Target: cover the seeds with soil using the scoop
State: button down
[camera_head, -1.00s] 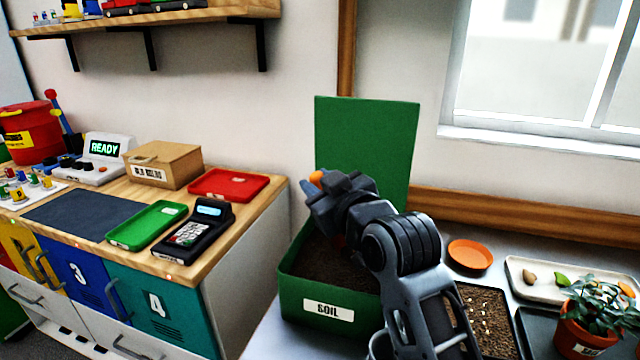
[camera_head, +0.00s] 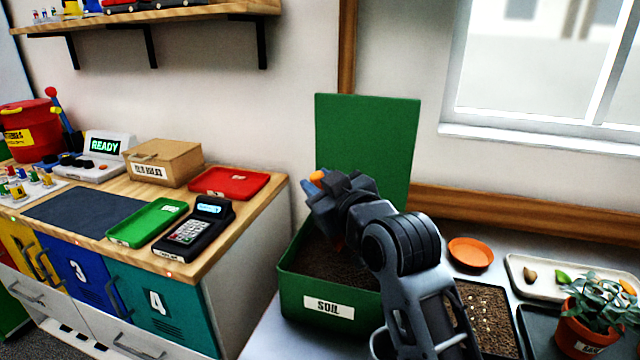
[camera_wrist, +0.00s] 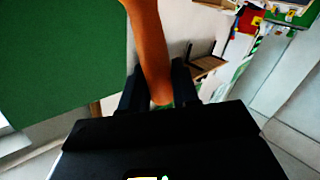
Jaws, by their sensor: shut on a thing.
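My gripper (camera_head: 315,187) is above the green soil box (camera_head: 302,287). It is shut on the orange handle of the scoop, which shows between the dark fingers in the wrist view (camera_wrist: 150,50). In the head view, an orange end of the scoop (camera_head: 317,178) sticks out at the fingertips; the rest is mostly hidden behind my gripper. Dark soil (camera_head: 322,262) fills the lower part of the box, whose green lid (camera_head: 368,140) stands open. The seed tray (camera_head: 515,338), with pale seeds (camera_head: 482,318) on brown soil, is to the right, partly hidden by my arm.
A potted plant (camera_head: 590,315) stands right of the seed tray. An orange saucer (camera_head: 470,254) and a pale tray (camera_head: 600,276) lie behind. On the left, a wooden counter holds a card terminal (camera_head: 195,230) and a green tray (camera_head: 147,222).

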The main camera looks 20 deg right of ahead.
jog(key=shift+f, duration=0.75)
dwell(1.3)
jog(key=shift+r+p, duration=2.75)
jog(key=shift+r, duration=0.95)
jog(key=shift+f, duration=0.1)
